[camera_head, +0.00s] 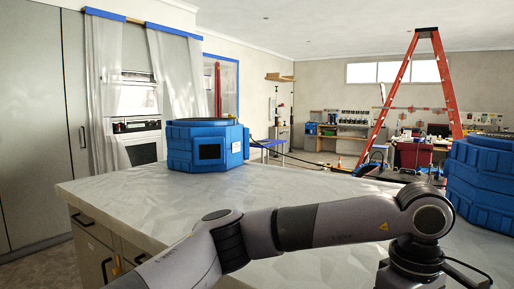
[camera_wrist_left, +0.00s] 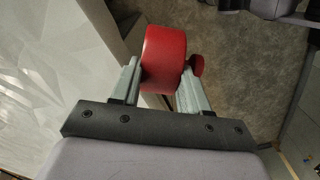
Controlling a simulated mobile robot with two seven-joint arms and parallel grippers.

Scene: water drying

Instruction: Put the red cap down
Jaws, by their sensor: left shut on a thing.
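The red cap (camera_wrist_left: 164,52) shows in the left wrist view as a thick red disc between the two grey fingers of my left gripper (camera_wrist_left: 160,70). The fingers are shut on it. A small red round piece (camera_wrist_left: 197,65) shows just right of the right finger; I cannot tell whether it is part of the cap. The cap appears above the brown floor (camera_wrist_left: 235,55), beside the edge of a pale surface. In the head view an arm of mine crosses the counter from the lower left, but no fingers or cap show there. My right gripper is not in view.
A pale, faceted counter (camera_head: 120,195) fills the lower head view. A blue octagonal unit (camera_head: 205,146) stands on its far side, another (camera_head: 482,178) at the right edge. An orange ladder (camera_head: 450,85) stands behind. The counter's left part is clear.

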